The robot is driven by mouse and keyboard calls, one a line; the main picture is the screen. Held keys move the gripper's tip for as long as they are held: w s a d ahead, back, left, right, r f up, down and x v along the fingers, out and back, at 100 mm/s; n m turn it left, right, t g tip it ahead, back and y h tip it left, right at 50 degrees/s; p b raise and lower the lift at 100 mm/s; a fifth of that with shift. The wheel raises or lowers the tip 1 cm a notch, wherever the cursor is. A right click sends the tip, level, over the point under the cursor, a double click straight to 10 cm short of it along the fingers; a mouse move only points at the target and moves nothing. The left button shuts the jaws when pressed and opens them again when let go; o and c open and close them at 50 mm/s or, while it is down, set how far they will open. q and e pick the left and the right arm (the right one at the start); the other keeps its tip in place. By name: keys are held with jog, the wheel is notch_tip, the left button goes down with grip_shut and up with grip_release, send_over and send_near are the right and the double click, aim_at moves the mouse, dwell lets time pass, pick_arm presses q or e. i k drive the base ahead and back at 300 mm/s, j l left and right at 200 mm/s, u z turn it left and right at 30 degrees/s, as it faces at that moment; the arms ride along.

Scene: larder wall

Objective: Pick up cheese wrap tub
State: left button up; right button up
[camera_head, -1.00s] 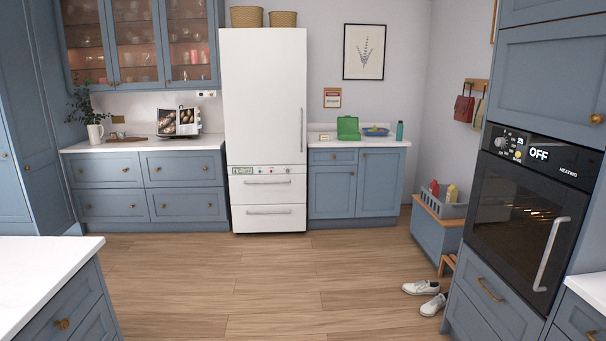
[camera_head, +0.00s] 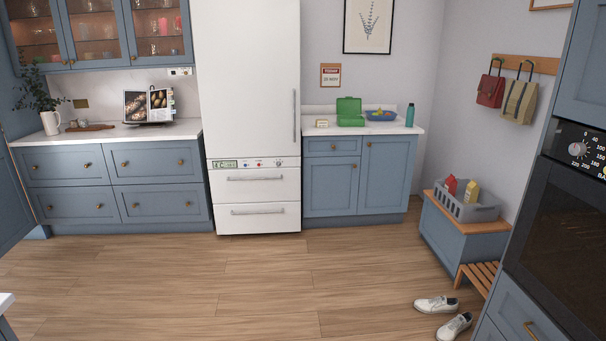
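I cannot make out a cheese wrap tub in the head view. The tall white fridge (camera_head: 248,85) stands shut against the back wall, with two drawers below its door; its inside is hidden. An open green box (camera_head: 350,112) stands on the counter right of the fridge, beside a blue bowl (camera_head: 381,115) with food in it. A small cream item (camera_head: 322,123) lies left of the green box, too small to identify. Neither of my grippers shows in the view.
The wooden floor (camera_head: 250,270) ahead is clear. White shoes (camera_head: 437,304) lie at the lower right, near a blue bench (camera_head: 450,235) bearing a grey crate (camera_head: 478,211) with bottles. An oven (camera_head: 560,220) stands close at the right, and a white counter corner (camera_head: 5,301) shows lower left.

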aim_at(319, 122)
jog(key=i+u, duration=0.1)
jog(key=i, duration=1.75)
jog(key=i+z, duration=0.2)
jog(key=i, duration=0.4)
jog(key=i+z, duration=0.2)
jog(key=i, duration=0.4)
jog(key=i+j+z, duration=0.2)
jog(key=i, duration=0.4)
jog(key=i+l+u, duration=0.3)
jog(key=i+l, duration=0.15)
jog(key=i, duration=0.3)
jog(key=i+l+u, duration=0.3)
jog(key=i+l, duration=0.3)
jog(key=i, duration=0.15)
